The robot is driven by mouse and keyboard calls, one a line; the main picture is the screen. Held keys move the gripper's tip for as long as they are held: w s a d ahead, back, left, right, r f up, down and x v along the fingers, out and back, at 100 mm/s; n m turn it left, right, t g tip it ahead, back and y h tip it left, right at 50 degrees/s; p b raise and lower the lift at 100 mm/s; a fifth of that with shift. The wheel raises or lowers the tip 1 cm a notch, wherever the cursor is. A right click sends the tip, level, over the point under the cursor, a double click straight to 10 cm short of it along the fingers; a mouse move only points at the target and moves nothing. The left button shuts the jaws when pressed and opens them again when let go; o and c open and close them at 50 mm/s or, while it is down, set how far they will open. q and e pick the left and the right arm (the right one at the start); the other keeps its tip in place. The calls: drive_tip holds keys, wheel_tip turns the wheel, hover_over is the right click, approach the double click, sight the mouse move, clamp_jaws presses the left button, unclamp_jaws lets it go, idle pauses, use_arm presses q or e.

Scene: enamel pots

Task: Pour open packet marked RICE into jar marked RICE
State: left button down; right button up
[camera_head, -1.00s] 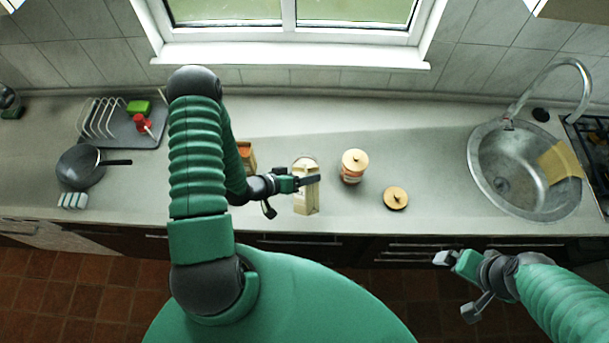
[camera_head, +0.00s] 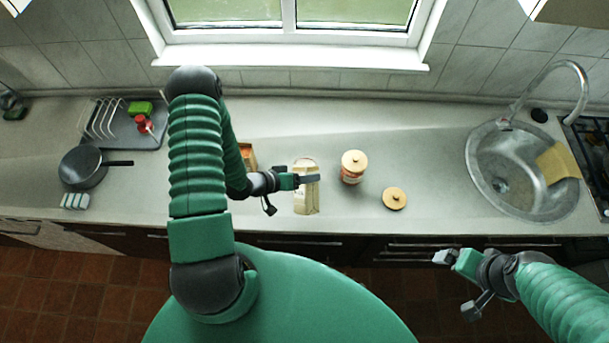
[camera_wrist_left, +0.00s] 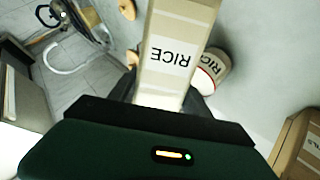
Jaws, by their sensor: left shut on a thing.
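The packet marked RICE (camera_head: 307,200) is a tall tan box with a pale label, roughly upright near the front of the counter. My left gripper (camera_head: 302,181) is shut on its upper part. In the left wrist view the packet (camera_wrist_left: 175,50) shows its RICE label upside down. A jar marked RICE (camera_wrist_left: 214,62) is partly hidden beside it in that view. In the head view a round rim shows just behind the packet; its body is hidden. A lidded jar (camera_head: 352,170) stands right of the packet. My right gripper (camera_head: 459,284) is open and empty in front of the counter.
A loose round lid (camera_head: 395,198) lies right of the lidded jar. An orange-brown box (camera_head: 247,155) stands left of the packet, partly behind my left arm. A pan (camera_head: 84,167) and dish rack (camera_head: 125,125) are far left, the sink (camera_head: 525,170) right. Counter before the sink is clear.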

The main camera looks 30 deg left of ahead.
use_arm(q)
drive_tip(key=shift+w+r+n+g+p, duration=0.1)
drive_tip(key=shift+r+n+g+p, duration=0.25)
drive_tip(key=shift+p, duration=0.45)
idle(0.4)
drive_tip(key=shift+w+a+f+n+g+h+p, duration=0.2)
drive_tip(key=shift+f+n+g+h+p, duration=0.15)
drive_tip(key=shift+f+g+h+p, duration=0.25)
drive_tip(key=shift+w+a+r+n+g+p, duration=0.15)
drive_tip(key=shift+w+a+r+g+p, duration=0.1)
drive_tip(key=shift+w+g+p, duration=0.2)
drive_tip(key=shift+w+a+r+n+g+p, duration=0.2)
drive_tip(key=shift+w+a+r+p, duration=0.1)
drive_tip(key=shift+p, duration=0.25)
idle(0.7)
drive_tip(key=shift+w+a+r+g+h+p, duration=0.1)
drive_tip(key=shift+w+r+g+h+p, duration=0.1)
drive_tip(key=shift+g+h+p, duration=0.25)
drive_tip(key=shift+w+a+r+n+g+h+p, duration=0.1)
drive_tip(key=shift+w+a+n+g+h+p, duration=0.1)
drive_tip(key=shift+n+g+h+p, duration=0.2)
idle(0.5)
drive_tip(key=shift+w+r+n+g, duration=0.1)
drive_tip(key=shift+w+n+g, duration=0.05)
drive_tip(key=shift+n+g, duration=0.1)
drive_tip(key=shift+r, duration=0.1)
